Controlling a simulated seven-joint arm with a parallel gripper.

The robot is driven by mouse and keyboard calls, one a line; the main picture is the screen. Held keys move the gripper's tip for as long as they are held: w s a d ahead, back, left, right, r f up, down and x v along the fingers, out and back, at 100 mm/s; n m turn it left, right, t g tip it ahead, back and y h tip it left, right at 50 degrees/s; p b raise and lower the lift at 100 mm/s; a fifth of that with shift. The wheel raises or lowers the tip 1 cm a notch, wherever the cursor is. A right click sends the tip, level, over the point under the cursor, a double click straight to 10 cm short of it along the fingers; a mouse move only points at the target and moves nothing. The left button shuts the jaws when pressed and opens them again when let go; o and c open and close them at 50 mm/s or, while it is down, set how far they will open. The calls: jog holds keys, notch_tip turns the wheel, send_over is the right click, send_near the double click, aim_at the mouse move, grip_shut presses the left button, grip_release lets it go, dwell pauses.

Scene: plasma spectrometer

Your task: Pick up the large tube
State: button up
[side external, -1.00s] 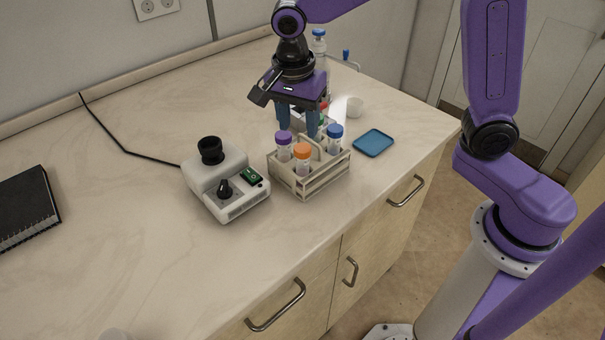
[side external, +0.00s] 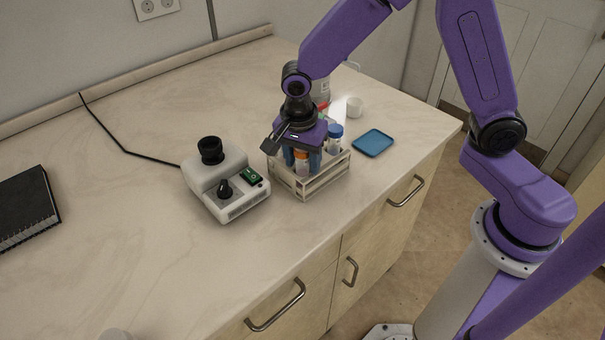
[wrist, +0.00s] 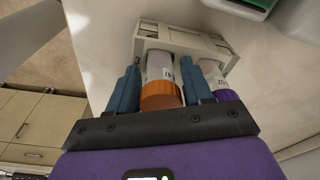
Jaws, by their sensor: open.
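A wooden rack (side external: 322,184) on the counter holds capped tubes. The orange-capped tube (side external: 302,156) stands upright in it, and the blue-capped tube (side external: 335,132) stands to its right. The orange cap (wrist: 161,96) also shows in the wrist view, with a purple-capped tube (wrist: 222,92) beside it to the right. My gripper (side external: 302,163) is low over the rack, pointing down. In the wrist view my gripper (wrist: 159,75) is open, one blue finger on each side of the orange-capped tube, with gaps visible.
A white device (side external: 225,187) with a black knob stands left of the rack. A black notebook (side external: 28,210) lies far left.

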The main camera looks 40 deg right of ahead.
jog(key=c, duration=0.8)
jog(key=shift+r, duration=0.1)
notch_tip(320, 180, up, 10)
jog(key=shift+f, duration=0.1)
